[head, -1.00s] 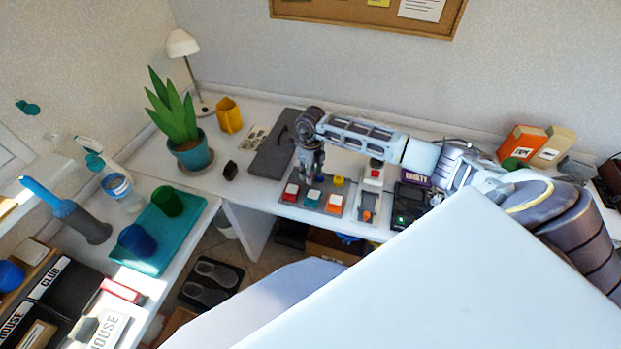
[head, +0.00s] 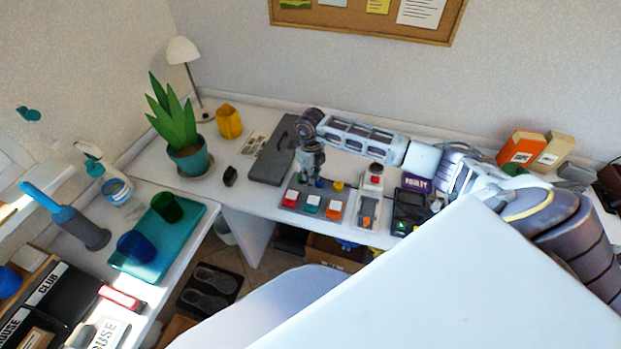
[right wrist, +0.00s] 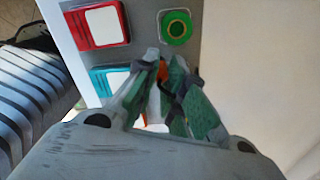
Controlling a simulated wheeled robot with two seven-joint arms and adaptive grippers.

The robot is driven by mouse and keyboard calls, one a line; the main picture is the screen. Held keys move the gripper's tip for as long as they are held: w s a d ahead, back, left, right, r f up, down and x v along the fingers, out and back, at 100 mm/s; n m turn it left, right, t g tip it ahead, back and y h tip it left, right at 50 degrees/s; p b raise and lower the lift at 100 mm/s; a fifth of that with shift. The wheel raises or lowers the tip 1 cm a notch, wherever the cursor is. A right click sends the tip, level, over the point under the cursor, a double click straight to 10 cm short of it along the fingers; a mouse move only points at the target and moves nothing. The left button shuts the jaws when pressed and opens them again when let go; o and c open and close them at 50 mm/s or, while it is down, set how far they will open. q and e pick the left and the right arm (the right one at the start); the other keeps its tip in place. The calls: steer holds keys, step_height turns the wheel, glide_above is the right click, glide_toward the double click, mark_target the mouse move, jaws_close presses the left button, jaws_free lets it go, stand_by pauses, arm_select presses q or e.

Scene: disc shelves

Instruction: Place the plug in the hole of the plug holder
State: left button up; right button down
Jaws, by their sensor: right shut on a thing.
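My right gripper (head: 312,178) is over the back of a grey board (head: 290,200) on the far desk. It also shows in the right wrist view (right wrist: 163,72), its fingers close together around something mostly hidden, taken to be the plug. The board carries a red block (head: 291,195), a teal block (head: 312,204) and an orange block (head: 334,210) with white tops. A round green piece (right wrist: 176,27) sits on the board beside the red block; I cannot tell whether it is a plug or a hole. A yellow piece (head: 338,186) stands behind the orange block. My left gripper is out of view.
A dark grey flat case (head: 274,152) lies left of the board. A device with a red top (head: 376,168) and a black device (head: 407,212) stand to its right. A potted plant (head: 187,160) and a yellow cup (head: 229,122) stand further left.

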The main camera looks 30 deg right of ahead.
step_height(320, 180, up, 7)
steer(key=shift+r, duration=0.1)
steer(key=shift+r+b, duration=0.3)
steer(key=shift+r, duration=0.4)
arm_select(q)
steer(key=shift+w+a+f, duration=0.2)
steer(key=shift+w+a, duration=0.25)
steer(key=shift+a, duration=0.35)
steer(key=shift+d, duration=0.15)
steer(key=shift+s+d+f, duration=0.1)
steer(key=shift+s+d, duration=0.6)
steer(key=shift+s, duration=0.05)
arm_select(e)
steer(key=shift+n, duration=0.4)
